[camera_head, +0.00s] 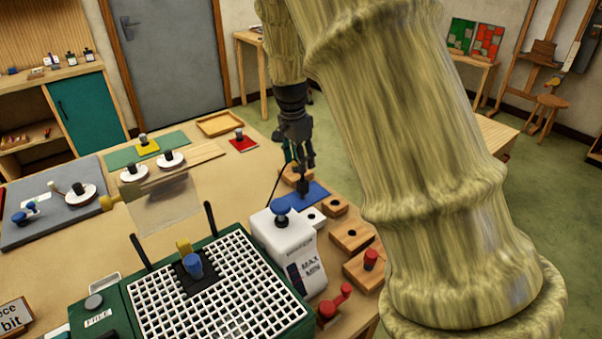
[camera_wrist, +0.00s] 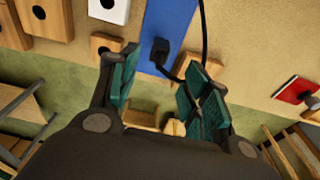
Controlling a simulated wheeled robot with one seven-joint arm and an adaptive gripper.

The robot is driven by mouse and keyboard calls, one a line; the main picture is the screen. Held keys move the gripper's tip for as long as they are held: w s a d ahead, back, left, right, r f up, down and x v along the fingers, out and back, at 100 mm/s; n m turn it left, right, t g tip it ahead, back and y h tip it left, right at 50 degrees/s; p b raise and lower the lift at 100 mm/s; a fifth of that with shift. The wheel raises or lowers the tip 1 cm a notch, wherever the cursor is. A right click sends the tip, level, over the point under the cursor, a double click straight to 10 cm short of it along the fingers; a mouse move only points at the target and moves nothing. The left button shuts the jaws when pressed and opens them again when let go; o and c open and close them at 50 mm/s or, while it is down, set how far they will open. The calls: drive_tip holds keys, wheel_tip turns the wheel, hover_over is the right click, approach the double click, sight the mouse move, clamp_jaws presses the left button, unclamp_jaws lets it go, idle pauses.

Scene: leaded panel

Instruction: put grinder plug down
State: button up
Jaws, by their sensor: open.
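The grinder plug (camera_wrist: 160,50) is a small black block with a black cable. In the wrist view it is on the blue mat (camera_wrist: 168,18), near one end of it. My gripper (camera_wrist: 164,72) is open, its teal fingers spread to either side of the plug in the picture, with no finger visibly touching it. In the head view my gripper (camera_head: 299,158) points down over the far end of the blue mat (camera_head: 314,193). The dark plug (camera_head: 303,184) shows below it there. The white grinder (camera_head: 291,246) stands nearer, beside the green grid tray.
Wooden blocks with holes (camera_head: 351,236) line the table's right edge, close to the mat. The green tray with a white grid (camera_head: 220,300) fills the near table. A red mat (camera_head: 242,143) lies beyond, to the left. The black cable arcs beside my fingers.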

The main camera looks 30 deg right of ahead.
drive_tip(key=shift+a+r, duration=0.15)
drive_tip(key=shift+r, duration=1.2)
idle(0.4)
